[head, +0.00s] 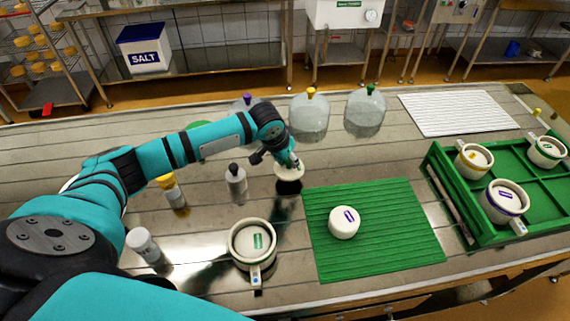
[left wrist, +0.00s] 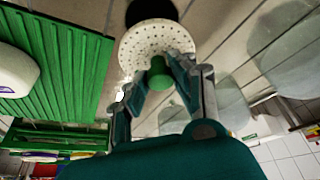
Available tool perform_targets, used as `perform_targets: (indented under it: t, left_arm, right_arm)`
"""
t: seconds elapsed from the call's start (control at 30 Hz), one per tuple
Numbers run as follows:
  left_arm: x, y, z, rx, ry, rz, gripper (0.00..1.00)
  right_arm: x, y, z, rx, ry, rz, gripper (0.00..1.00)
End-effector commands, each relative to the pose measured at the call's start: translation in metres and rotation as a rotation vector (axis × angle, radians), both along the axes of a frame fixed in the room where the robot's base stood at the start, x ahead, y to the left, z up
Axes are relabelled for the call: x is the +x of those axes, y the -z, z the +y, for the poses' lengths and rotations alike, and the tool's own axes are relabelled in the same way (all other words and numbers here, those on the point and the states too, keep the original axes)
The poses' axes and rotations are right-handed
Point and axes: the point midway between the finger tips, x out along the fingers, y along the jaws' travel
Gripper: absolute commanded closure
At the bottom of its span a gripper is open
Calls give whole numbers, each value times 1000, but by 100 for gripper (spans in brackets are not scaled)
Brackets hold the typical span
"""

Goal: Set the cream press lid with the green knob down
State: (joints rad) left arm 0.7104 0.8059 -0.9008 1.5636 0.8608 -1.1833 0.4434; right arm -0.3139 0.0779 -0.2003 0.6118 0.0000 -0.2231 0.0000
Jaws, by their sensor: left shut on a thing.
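The cream press lid (head: 291,174) is a round disc, seen pierced with small holes in the left wrist view (left wrist: 138,42). Its green knob (left wrist: 159,73) stands between the fingers of my left gripper (left wrist: 163,78). My left gripper (head: 291,161) is shut on the knob and holds the lid over the bare steel table, left of the green mat's far corner. A dark round patch (head: 289,187) lies just below the lid, and the lid looks raised off the table. The knob is mostly hidden in the head view. My right gripper is not in view.
A green draining mat (head: 380,255) bears a white cheese (head: 344,222). A mould with a green label (head: 253,243) stands nearer. Several bottles stand left, including a dark-capped one (head: 236,180). Clear domes (head: 309,116) stand behind. A green crate (head: 463,227) with moulds is at right.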

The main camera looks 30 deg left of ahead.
Motion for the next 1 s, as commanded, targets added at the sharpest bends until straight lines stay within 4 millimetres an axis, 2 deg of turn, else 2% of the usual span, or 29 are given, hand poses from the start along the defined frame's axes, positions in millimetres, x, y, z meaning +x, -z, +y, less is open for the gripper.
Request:
perform_targets:
  t: [0.3,0.43,0.67,0.7,0.87,1.0]
  left_arm:
    - [0,36,0,0,0,-1,100]
    - [0,38,0,0,1,-2,100]
    - [0,41,0,0,0,-1,100]
    - [0,41,0,1,0,-1,73]
    - [0,41,0,1,0,-1,52]
    - [0,41,0,1,0,-1,52]
  right_arm:
    - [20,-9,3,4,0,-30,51]
    - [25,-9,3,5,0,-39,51]
    - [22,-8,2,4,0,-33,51]
    - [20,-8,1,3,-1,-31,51]
    - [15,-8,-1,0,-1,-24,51]
    - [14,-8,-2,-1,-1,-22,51]
